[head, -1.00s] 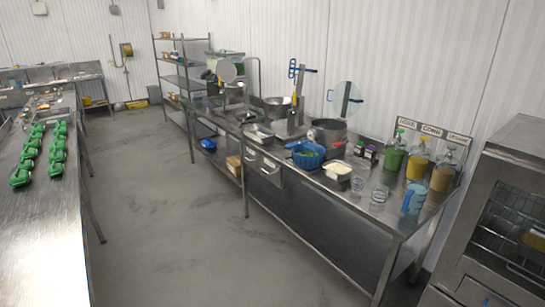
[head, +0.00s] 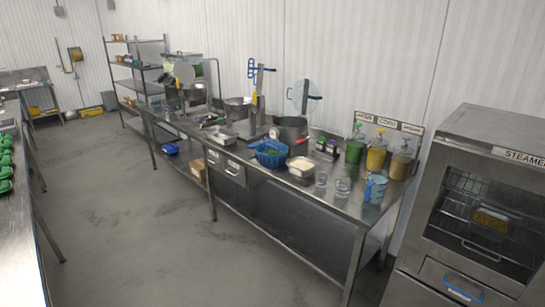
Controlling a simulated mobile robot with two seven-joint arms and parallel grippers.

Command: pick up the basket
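I cannot tell exactly what that item is. Neither of my grippers is in view.
Green items (head: 6,165) lie on the left counter. The floor (head: 150,210) between is clear.

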